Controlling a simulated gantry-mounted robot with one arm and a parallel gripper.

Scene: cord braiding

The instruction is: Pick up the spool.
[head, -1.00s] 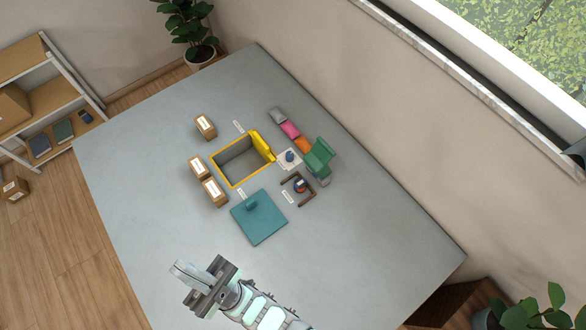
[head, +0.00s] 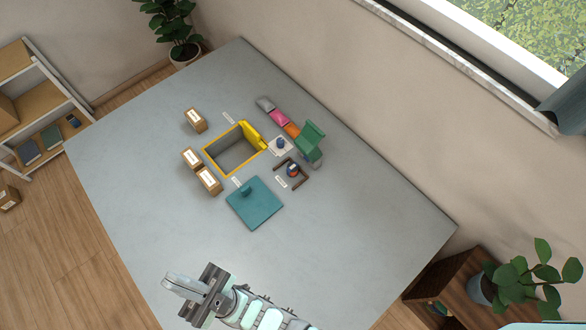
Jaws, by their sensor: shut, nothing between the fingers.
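Two small objects could be the spool; they are too small to tell apart surely. One is a blue round piece (head: 281,143) standing on a white square pad. The other is a dark blue and orange round piece (head: 292,170) inside a brown angled frame. My gripper (head: 172,282) is shut and empty over the near part of the table, well apart from both, toward the lower left.
A yellow-rimmed open box (head: 206,159), a teal mat (head: 262,212) with a small teal block, and a green piece (head: 309,142) stand around them. Cardboard boxes (head: 208,181) lie left. Pink (head: 279,117), grey and orange blocks lie behind. The grey table's (head: 370,230) right side is clear.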

